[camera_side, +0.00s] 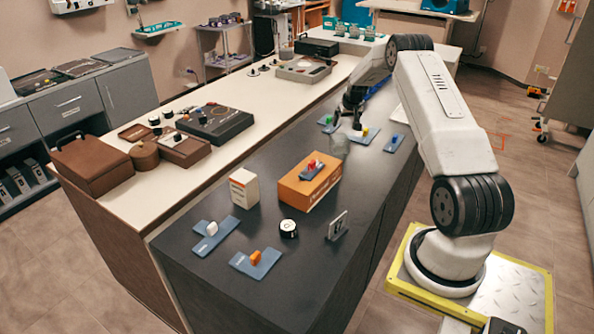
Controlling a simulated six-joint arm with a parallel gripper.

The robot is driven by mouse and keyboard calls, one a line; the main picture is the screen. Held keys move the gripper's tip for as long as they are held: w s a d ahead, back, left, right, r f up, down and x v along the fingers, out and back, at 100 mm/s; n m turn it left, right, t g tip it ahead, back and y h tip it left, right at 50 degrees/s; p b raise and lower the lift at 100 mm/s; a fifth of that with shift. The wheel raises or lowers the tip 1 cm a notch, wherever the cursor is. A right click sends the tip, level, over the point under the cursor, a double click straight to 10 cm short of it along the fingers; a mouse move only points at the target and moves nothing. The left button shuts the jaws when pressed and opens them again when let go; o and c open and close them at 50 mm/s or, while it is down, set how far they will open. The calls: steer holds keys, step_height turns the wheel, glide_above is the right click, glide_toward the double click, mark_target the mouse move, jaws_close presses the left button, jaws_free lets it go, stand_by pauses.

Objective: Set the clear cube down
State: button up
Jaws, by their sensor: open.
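A clear, see-through block (339,146), which looks like the clear cube, is on the dark bench top (300,262) toward its far half. It is faint, and its edges are hard to make out. My gripper (347,122) is open just above and behind it, with its dark fingers pointing down. The fingers look apart from the cube, but the exact gap is too small to tell. A blue plate with a yellow piece (364,133) lies just right of the cube.
Blue plates with small pieces lie left (327,122) and right (394,142) of the gripper.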

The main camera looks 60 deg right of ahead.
steer(key=shift+v, duration=0.85)
steer(key=w+a+r+n+y, duration=0.1)
steer(key=w+a+r+n, duration=0.15)
steer(key=a, duration=1.15)
steer(key=w+a+r+n+y, duration=0.15)
steer(key=a+r, duration=0.25)
steer(key=a, duration=1)
steer(key=s+a+n, duration=0.2)
steer(key=s+a, duration=0.6)
steer(key=a, duration=0.3)
steer(key=s+a+n, duration=0.3)
steer(key=s+a, duration=0.5)
steer(key=a, duration=0.3)
steer(key=shift+s+a+g+y, duration=0.15)
steer(key=shift+a+g+y, duration=0.15)
steer(key=shift+a+y, duration=0.05)
steer(key=shift+r, duration=0.1)
